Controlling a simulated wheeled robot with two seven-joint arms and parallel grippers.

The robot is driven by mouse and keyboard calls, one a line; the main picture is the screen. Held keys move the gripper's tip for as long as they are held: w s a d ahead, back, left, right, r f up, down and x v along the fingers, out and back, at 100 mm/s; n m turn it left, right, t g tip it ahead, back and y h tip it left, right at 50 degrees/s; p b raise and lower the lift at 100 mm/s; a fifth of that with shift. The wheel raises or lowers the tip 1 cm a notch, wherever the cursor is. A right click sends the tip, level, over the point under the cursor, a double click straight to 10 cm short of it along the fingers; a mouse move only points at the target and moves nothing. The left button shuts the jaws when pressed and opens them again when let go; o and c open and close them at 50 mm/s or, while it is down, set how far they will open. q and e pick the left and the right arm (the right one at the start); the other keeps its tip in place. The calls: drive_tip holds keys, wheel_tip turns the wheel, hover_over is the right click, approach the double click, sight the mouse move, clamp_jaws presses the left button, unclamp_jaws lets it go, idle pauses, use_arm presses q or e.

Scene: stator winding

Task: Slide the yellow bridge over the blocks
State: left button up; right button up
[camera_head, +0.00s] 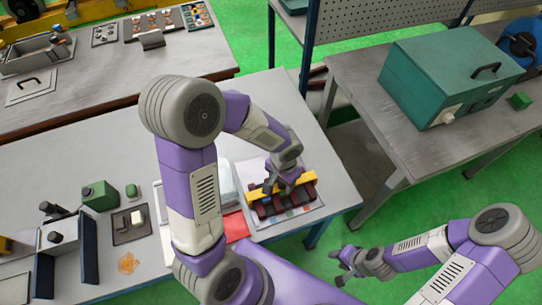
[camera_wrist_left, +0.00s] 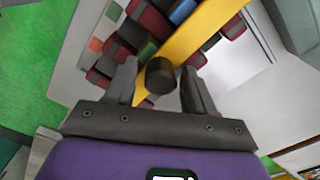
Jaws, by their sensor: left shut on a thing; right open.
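The yellow bridge (camera_head: 297,183) is a flat bar lying across a row of dark red and black blocks (camera_head: 270,208) on a pale board. In the left wrist view the bridge (camera_wrist_left: 205,28) runs diagonally, with a dark round knob (camera_wrist_left: 160,75) on it. Blocks (camera_wrist_left: 150,22) show on both sides of the bridge. What lies under it is hidden. My right gripper (camera_head: 347,263) is open and empty, off the table's edge.
A red sheet (camera_head: 235,226) and a whitish box (camera_head: 225,180) lie left of the board (camera_head: 312,213). A teal case (camera_head: 440,75) stands on the right table.

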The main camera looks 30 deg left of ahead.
use_arm(q)
drive_tip(key=shift+s+d, duration=0.15)
drive_tip(key=shift+d, duration=0.1)
drive_tip(key=o, duration=0.4)
drive_tip(key=shift+r+p, duration=2.2)
drive_tip(key=shift+r, duration=0.85)
